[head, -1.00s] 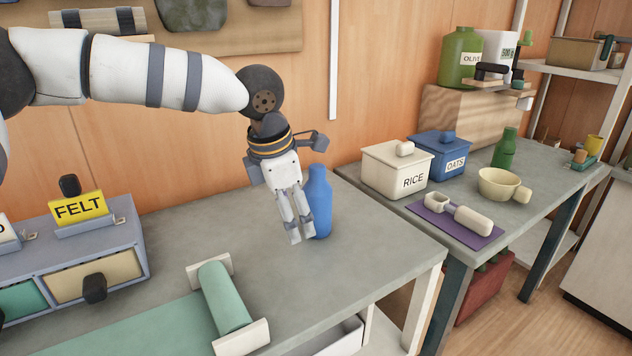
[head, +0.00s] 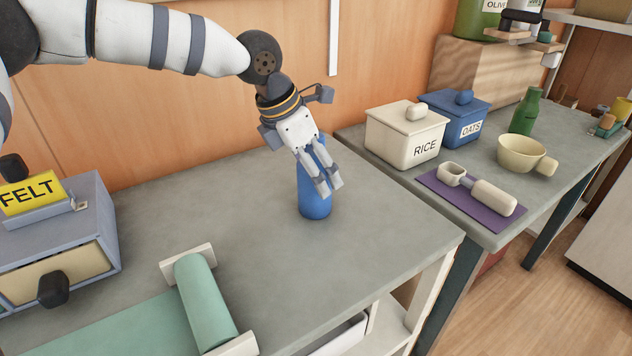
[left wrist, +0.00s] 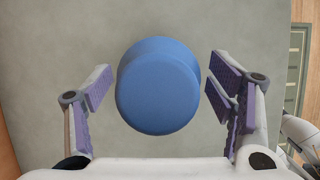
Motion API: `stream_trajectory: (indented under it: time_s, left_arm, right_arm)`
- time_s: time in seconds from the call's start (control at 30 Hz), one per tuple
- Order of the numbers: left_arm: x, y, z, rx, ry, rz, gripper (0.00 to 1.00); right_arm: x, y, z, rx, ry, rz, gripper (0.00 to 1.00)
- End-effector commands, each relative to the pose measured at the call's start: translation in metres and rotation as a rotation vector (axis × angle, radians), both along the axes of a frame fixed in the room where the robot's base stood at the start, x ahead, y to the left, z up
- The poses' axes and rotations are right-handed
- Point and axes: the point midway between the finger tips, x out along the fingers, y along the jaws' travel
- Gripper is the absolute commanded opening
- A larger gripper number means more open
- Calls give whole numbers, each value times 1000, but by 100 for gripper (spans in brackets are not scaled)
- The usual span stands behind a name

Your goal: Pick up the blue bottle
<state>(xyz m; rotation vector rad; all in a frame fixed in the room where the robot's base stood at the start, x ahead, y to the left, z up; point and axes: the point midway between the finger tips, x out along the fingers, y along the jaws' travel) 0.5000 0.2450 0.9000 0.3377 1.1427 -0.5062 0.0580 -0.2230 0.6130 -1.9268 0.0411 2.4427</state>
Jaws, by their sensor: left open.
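The blue bottle (head: 314,205) stands upright on the grey table, near its right end. My left gripper (head: 330,191) comes down from above, tilted, and covers much of the bottle's upper part in the head view. In the left wrist view the bottle (left wrist: 158,88) shows as a round blue shape between the two fingers of the left gripper (left wrist: 158,92). The fingers have purple pads and are spread wide, with a visible gap on each side of the bottle. My right gripper is not in view.
A green roll (head: 205,300) on white supports lies at the table's front. A drawer box with a FELT label (head: 28,193) stands at left. The second table holds a RICE box (head: 402,137), an OATS box (head: 460,118) and a cream bowl (head: 521,154). Table around the bottle is clear.

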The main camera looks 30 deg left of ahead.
Motion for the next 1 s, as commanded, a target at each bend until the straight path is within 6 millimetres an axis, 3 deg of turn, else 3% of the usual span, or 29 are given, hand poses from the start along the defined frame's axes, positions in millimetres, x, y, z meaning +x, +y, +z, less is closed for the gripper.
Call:
stream_trajectory:
  time_s: [0.07,0.27,0.5,0.6,0.87,1.0]
  left_arm:
    - [2,-2,-9,1,5,-1,76]
    - [3,-2,-8,0,0,-1,76]
    - [3,-2,-8,0,0,-1,24]
    - [3,-2,-8,1,-1,-1,7]
    - [3,-2,-3,1,-1,-1,7]
    - [4,-2,21,-1,-7,1,7]
  right_arm:
    - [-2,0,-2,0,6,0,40]
    - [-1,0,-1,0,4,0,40]
    - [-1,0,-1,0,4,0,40]
    - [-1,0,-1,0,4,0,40]
    - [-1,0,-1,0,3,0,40]
    - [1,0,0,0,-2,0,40]
